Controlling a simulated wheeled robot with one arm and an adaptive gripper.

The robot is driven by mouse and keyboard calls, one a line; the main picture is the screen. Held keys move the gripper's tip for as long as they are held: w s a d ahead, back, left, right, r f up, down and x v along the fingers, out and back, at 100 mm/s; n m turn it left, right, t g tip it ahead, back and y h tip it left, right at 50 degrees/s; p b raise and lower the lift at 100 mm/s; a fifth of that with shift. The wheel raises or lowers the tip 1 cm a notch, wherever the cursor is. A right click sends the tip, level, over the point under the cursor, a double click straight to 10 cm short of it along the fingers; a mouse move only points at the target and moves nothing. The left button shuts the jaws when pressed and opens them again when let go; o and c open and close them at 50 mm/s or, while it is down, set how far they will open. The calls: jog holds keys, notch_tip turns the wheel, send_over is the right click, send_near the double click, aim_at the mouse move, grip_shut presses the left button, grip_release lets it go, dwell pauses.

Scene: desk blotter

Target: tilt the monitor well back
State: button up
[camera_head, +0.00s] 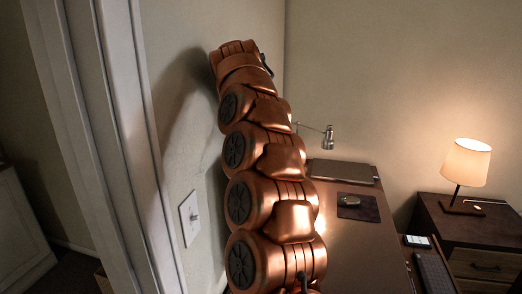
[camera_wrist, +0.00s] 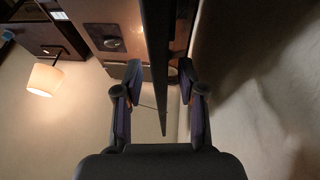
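The monitor (camera_wrist: 158,50) shows in the wrist view as a thin dark panel seen almost edge-on, running down from the top middle to a narrow end. My gripper (camera_wrist: 158,75) is open, with one finger on each side of this panel. A gap shows between the panel and each finger, so I see no clear contact. In the head view my copper arm stands in front, and I cannot make out the monitor there. Only a small dark part of my gripper (camera_head: 267,66) shows at the arm's far end. The monitor's stand is not visible.
The desk (camera_head: 335,255) carries a closed laptop (camera_head: 342,172), a mouse (camera_head: 350,201) on a dark pad, and a small metal lamp (camera_head: 328,137) behind. A keyboard (camera_head: 434,272) and phone (camera_head: 417,241) lie at right. A lit lamp (camera_head: 466,162) stands on a nightstand (camera_head: 470,228). A wall is close left.

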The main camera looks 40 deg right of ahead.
jog(key=shift+v, duration=2.2)
